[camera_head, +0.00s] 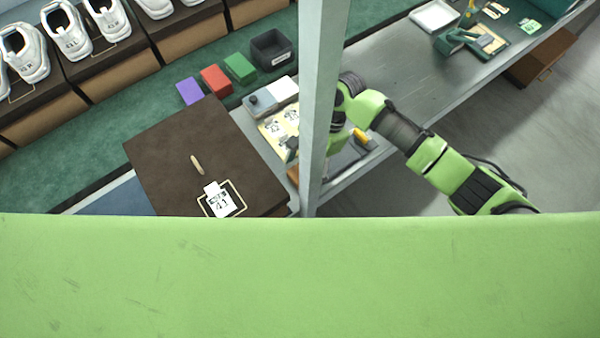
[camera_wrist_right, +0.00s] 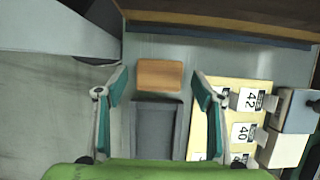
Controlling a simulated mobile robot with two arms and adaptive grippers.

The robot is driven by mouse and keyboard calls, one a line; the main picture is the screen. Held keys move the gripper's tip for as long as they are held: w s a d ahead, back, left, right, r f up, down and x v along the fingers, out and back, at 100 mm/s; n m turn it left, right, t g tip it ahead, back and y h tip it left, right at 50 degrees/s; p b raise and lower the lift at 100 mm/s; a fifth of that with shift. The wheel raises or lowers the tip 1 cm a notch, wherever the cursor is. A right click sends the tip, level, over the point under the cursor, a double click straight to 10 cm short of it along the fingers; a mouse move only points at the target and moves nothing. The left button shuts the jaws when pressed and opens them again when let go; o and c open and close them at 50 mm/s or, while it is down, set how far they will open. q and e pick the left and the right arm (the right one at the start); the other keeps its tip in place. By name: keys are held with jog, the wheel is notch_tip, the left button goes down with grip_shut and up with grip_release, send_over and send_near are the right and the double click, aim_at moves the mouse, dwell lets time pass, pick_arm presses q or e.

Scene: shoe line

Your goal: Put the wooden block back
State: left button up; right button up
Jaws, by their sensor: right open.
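The wooden block (camera_wrist_right: 160,75) is a plain orange-brown piece lying flat at the end of a dark grey tray (camera_wrist_right: 157,130) in the right wrist view. In the head view, part of the block (camera_head: 293,174) shows just left of the metal post. My right gripper (camera_wrist_right: 160,82) is open, with its teal fingers on either side of the block in the picture and nothing held between them. I cannot tell how high the fingers are above it. In the head view this gripper is mostly hidden behind the post. My left gripper is not in view.
A yellow board (camera_wrist_right: 222,110) with number cards lies beside the tray. A metal post (camera_head: 324,80) stands in front of the bench. A brown box (camera_head: 165,150) lies left. Purple, red and green blocks (camera_head: 240,68) and a dark bin (camera_head: 272,49) stand behind.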

jog(key=v, duration=0.9)
jog(key=shift+r, duration=0.3)
jog(key=shift+f, duration=0.1)
